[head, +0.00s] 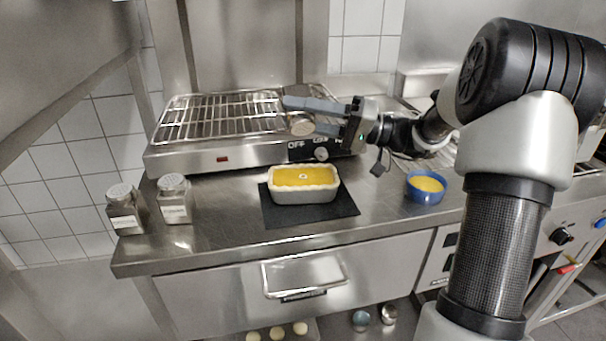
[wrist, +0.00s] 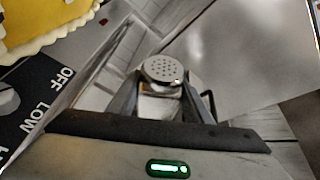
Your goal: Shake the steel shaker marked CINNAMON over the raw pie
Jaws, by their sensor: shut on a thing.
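A metal shaker (head: 301,128) with a round perforated lid is between the fingers of my gripper (head: 293,114), which is shut on it. In the wrist view the shaker's lid (wrist: 162,69) faces the camera, with a pale body partly hidden below it. I cannot read its label or tell its exact tilt. The raw pie (head: 303,179), a pale fluted rectangular crust with yellow filling, sits on a black mat (head: 283,217) on the steel counter. The held shaker is above and behind the pie in the head view. A corner of the pie (wrist: 30,22) shows in the wrist view.
Two similar labelled shakers, one (head: 123,211) and another (head: 174,203), stand at the counter's left end. A blue bowl (head: 423,193) of yellow filling stands right of the mat. A grill unit with a wire rack (head: 217,117) stands behind. Steel counter is clear around the mat.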

